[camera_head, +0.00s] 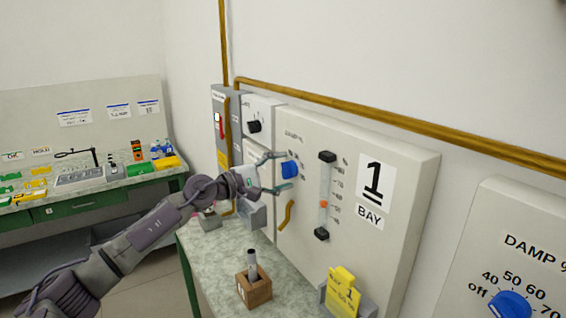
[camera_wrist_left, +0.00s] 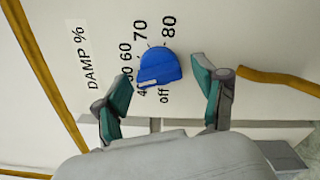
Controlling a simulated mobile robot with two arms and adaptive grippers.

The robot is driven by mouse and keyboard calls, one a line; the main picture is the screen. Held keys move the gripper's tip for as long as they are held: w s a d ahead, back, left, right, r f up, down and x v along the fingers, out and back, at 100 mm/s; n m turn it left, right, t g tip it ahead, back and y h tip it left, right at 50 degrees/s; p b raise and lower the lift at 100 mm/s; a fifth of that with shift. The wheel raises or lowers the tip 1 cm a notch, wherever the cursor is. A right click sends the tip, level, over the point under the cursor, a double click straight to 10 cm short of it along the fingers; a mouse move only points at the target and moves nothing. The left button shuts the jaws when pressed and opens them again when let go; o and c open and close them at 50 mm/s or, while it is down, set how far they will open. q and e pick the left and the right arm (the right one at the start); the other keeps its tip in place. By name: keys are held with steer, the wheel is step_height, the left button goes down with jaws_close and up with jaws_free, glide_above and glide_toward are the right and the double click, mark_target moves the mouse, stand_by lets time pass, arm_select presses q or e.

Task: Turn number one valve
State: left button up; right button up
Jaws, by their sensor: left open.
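The bay 1 panel (camera_head: 400,190) carries a large "1 BAY" label and a blue knob (camera_head: 289,170) under a "DAMP %" scale. In the left wrist view the blue knob (camera_wrist_left: 160,68) sits between the two fingers, just beyond their tips, with the scale numbers around it. My left gripper (camera_head: 276,172) is open at the panel, one finger on each side of the knob; in the left wrist view the gripper (camera_wrist_left: 168,85) shows a gap between each finger and the knob. My right gripper is not in view.
A sight gauge (camera_head: 325,195) stands right of the knob. A wooden block with a marker (camera_head: 254,286) and a yellow tag (camera_head: 342,290) are on the counter below. A second panel with a blue knob (camera_head: 510,304) is at right. A brown pipe (camera_head: 400,122) runs above.

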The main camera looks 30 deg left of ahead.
arm_select(q)
steer(key=shift+w+d, duration=0.15)
steer(key=shift+w, duration=0.1)
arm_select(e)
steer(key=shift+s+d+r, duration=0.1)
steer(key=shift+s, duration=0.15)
arm_select(q)
steer(key=c, duration=1.2)
steer(key=shift+o, duration=0.2)
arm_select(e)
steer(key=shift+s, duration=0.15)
